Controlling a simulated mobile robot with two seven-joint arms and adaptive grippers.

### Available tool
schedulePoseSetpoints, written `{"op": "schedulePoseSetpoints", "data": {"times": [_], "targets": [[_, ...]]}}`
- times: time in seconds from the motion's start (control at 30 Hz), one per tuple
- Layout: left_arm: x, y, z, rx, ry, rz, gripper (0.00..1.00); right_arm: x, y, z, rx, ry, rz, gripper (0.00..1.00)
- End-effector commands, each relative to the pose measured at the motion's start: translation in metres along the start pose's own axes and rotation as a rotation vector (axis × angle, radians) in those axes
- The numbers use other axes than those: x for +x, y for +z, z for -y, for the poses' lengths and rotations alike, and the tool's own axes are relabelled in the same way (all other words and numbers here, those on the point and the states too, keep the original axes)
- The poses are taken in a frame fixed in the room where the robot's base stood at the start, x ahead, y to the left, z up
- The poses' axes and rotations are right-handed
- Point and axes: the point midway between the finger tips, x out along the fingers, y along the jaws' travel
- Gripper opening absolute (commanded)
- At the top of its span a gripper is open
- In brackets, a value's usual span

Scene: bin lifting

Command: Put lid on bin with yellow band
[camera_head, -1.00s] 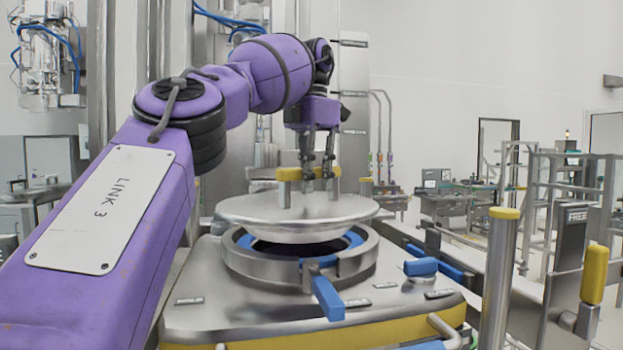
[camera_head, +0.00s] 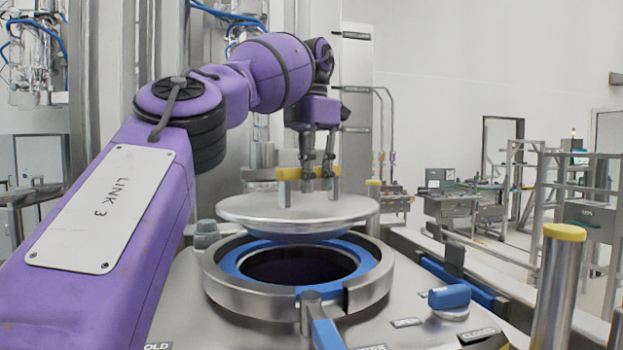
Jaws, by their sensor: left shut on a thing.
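My left gripper (camera_head: 318,172) comes in from the left on the purple arm and is shut on the yellow handle of the round metal lid (camera_head: 262,210). It holds the lid roughly level in the air. In the picture the lid overlaps the far part of the bin opening, and the near part of the dark opening shows below it. The bin (camera_head: 220,340) has a flat metal top with a raised metal ring (camera_head: 228,290) and a blue seal (camera_head: 235,258) around the hole. The yellow band is not in view now. My right gripper is not in view.
A blue clamp lever (camera_head: 326,334) sticks out at the front of the ring. A blue knob (camera_head: 449,297) sits on the bin top at the right. A yellow-capped metal post (camera_head: 553,290) stands at the far right. Metal columns stand behind the lid.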

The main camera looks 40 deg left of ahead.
Motion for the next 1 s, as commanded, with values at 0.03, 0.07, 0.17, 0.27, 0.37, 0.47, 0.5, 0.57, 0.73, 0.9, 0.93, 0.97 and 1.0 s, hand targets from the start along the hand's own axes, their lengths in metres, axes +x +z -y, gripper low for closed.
{"op": "schedulePoseSetpoints", "data": {"times": [0.03,0.07,0.17,0.27,0.37,0.47,0.5,0.57,0.73,0.9,0.93,0.97,1.0], "targets": [[-0.004,-0.001,0.001,0.002,0.000,0.008,0.00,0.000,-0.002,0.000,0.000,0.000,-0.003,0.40],[-0.004,-0.001,0.001,0.002,-0.001,0.007,0.00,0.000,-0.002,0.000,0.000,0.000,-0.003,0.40],[0.000,-0.001,0.001,0.003,-0.002,0.004,0.00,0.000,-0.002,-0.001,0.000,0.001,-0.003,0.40],[0.005,-0.001,0.001,0.004,-0.005,0.001,0.00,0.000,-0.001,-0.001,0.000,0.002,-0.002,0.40],[0.011,0.000,0.001,0.005,-0.007,0.000,0.00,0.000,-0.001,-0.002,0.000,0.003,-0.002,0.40],[0.017,-0.001,0.001,0.004,-0.006,0.000,0.00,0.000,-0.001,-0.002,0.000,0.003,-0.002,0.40],[0.020,-0.001,0.001,0.005,-0.006,0.000,0.00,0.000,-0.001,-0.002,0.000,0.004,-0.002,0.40],[0.022,-0.001,0.001,0.004,-0.004,0.003,0.00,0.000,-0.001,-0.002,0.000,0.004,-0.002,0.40],[0.033,-0.001,0.001,0.003,-0.004,0.004,0.00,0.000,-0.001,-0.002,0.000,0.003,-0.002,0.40],[0.044,0.000,0.002,0.004,-0.004,0.003,0.00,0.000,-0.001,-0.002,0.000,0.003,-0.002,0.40],[0.046,0.000,0.002,0.004,-0.004,0.003,0.00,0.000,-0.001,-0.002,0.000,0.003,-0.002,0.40],[0.048,-0.001,0.001,0.003,-0.003,0.004,0.00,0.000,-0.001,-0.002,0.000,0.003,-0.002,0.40],[0.050,-0.001,0.001,0.003,-0.003,0.005,0.00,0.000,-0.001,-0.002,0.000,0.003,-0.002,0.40]]}}
